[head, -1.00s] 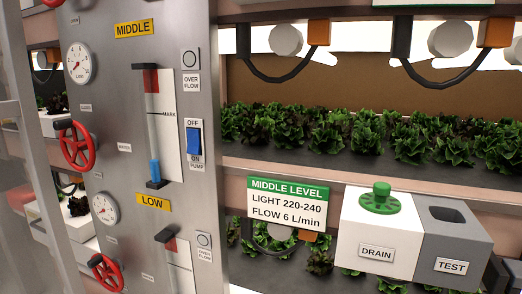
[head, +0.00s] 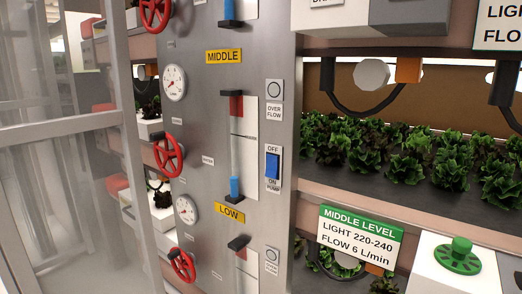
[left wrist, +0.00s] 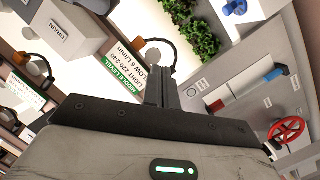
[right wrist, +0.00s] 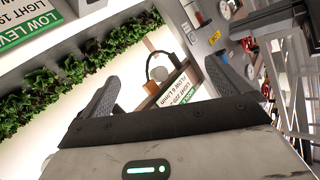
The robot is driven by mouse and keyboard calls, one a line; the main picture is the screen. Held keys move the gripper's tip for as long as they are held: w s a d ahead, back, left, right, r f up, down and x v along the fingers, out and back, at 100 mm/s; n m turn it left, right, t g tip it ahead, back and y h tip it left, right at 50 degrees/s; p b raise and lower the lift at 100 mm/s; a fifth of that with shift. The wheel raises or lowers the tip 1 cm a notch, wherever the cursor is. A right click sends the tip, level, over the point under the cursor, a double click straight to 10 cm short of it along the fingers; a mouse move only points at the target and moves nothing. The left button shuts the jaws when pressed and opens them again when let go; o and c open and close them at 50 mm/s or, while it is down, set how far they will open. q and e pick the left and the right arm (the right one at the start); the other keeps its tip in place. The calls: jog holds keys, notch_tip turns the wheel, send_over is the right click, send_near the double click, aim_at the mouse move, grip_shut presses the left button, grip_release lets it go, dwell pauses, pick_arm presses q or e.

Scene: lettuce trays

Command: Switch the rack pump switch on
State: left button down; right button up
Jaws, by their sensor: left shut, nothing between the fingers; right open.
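The blue pump switch (head: 272,167) sits on a white plate on the grey panel (head: 200,120) in the head view, with OFF marked above it and ON, PUMP below. It lies beside the middle level gauge (head: 236,145). Which way the rocker is pressed is hard to tell. Neither gripper shows in the head view. In the left wrist view my left gripper (left wrist: 163,75) is shut and empty, with the panel to its right. In the right wrist view my right gripper (right wrist: 165,85) is open and empty, with lettuce and a sign beyond it.
Red valve wheels (head: 168,155) stick out from the panel's left side. A glass-paned frame (head: 70,130) stands at the left. Right of the panel are lettuce shelves (head: 480,200), a MIDDLE LEVEL sign (head: 360,238) and a white box with a green knob (head: 459,256).

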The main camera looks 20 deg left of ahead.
aim_at(270, 175)
pick_arm(q)
jog(key=w+a+r+n+y+p, duration=0.1)
jog(key=w+a+r+n+p, duration=0.1)
jog(key=a+r+n+p, duration=0.2)
jog(key=w+a+r+n+t+y+p, duration=0.1)
jog(key=a+r+n+p, duration=0.3)
jog(key=r+p, duration=0.6)
jog(key=w+a+r+n+y+p, duration=0.1)
jog(key=w+a+r+n+p, duration=0.3)
jog(key=r+p, duration=0.4)
jog(key=p, duration=0.2)
jog(key=shift+a+n+t+p, duration=0.25)
jog(key=shift+n+t+p, duration=0.05)
jog(key=shift+n, duration=0.1)
pick_arm(e)
jog(key=s+d+r+n+g+h, duration=0.1)
jog(key=s+d+r+g+h, duration=0.2)
jog(key=d+r, duration=0.3)
notch_tip(270, 175, up, 4)
jog(key=shift+s+d+f+h, duration=0.15)
jog(key=shift+d+h, duration=0.25)
jog(key=shift+h, duration=0.4)
pick_arm(q)
jog(key=shift+w, duration=0.1)
